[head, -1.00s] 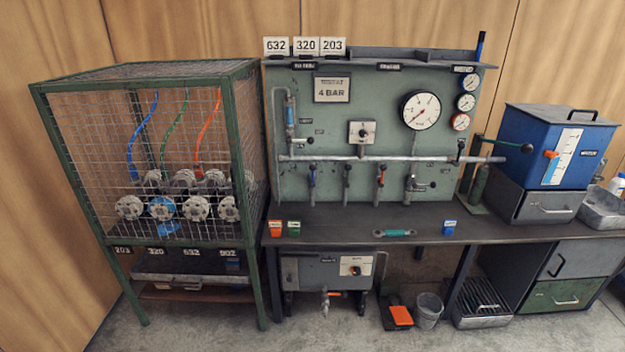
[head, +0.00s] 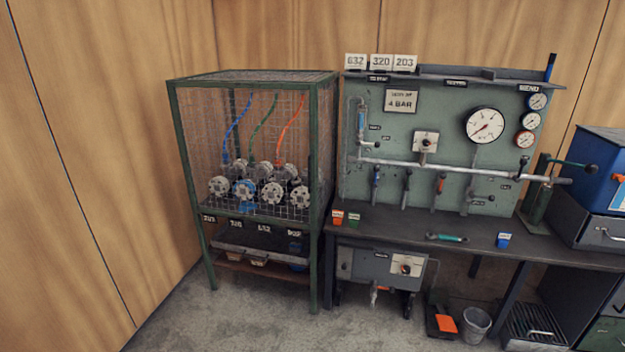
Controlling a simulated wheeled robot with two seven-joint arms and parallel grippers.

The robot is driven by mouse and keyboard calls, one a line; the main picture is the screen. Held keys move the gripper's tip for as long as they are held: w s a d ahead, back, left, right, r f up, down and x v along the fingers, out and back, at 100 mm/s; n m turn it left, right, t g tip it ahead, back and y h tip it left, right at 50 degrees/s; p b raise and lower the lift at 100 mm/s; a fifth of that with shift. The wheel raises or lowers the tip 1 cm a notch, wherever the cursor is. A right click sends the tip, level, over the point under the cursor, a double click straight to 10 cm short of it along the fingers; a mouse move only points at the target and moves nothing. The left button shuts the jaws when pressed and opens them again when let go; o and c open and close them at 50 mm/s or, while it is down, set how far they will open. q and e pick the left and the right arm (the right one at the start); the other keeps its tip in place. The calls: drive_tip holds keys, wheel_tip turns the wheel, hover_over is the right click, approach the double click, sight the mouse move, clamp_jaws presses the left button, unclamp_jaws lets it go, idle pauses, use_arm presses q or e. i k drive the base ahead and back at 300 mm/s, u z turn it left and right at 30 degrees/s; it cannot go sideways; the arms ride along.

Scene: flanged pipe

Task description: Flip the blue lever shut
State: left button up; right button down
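A lever with a blue handle (head: 376,177) hangs from the horizontal pipe (head: 450,170) on the green panel, at the left of a row of similar levers. It points roughly straight down. A dark-handled lever (head: 407,180) and a red-handled lever (head: 440,184) hang to its right. A blue part (head: 361,121) also sits on the thin vertical pipe at the panel's upper left; I cannot tell whether it is a lever. Neither of my grippers is in the head view.
A green-framed mesh cage (head: 325,150) with flanged pipe ends and coloured hoses stands left of the bench (head: 470,243). Small red, green and blue boxes and a teal-handled tool (head: 447,238) lie on the bench. A bin (head: 475,325) stands below. Floor at front left is clear.

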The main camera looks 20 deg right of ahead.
sight(376, 169)
drive_tip(key=u, duration=0.75)
drive_tip(key=i, duration=2.05)
drive_tip(key=z, duration=1.05)
drive_tip(key=i, duration=0.7)
drive_tip(key=z, duration=0.7)
